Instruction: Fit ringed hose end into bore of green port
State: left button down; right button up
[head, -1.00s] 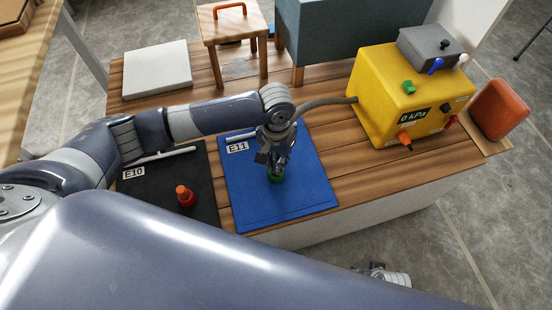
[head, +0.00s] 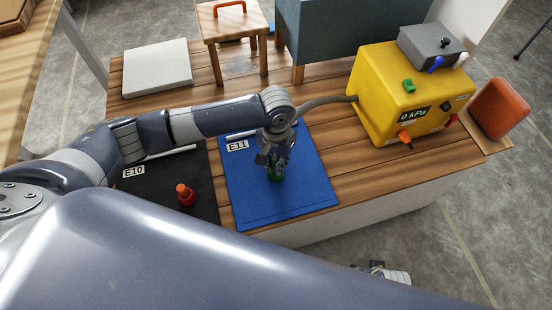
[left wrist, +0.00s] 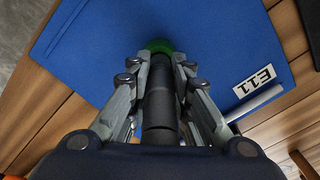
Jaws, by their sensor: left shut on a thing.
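My left gripper (head: 275,165) points down over the blue E11 mat, right above the green port (head: 276,177). In the left wrist view, the left gripper (left wrist: 160,64) is shut on the black hose end (left wrist: 159,95), which lies lengthwise between the fingers. The far tip of the hose end meets the green port (left wrist: 160,46) in that view. The fingers and hose cover most of the port. I cannot see its bore, nor tell whether the tip is inside or only against it. A small part of what looks like my right gripper (head: 378,267) shows low in the head view; its jaws are unclear.
The blue mat (head: 309,196) lies on the wooden bench. A dark E10 mat (head: 150,192) with a red-orange fitting (head: 185,194) lies left of it. A yellow pressure box (head: 378,95), its display reading 0 kPa, stands at right. A grey hose (head: 325,104) runs from it.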

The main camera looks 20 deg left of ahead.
pick_arm(q)
jog(key=shift+f, duration=1.15)
jog(key=c, duration=1.4)
grip_release()
jog(key=shift+r, duration=0.15)
notch_tip(320, 180, up, 12)
jog(key=shift+f, duration=0.1)
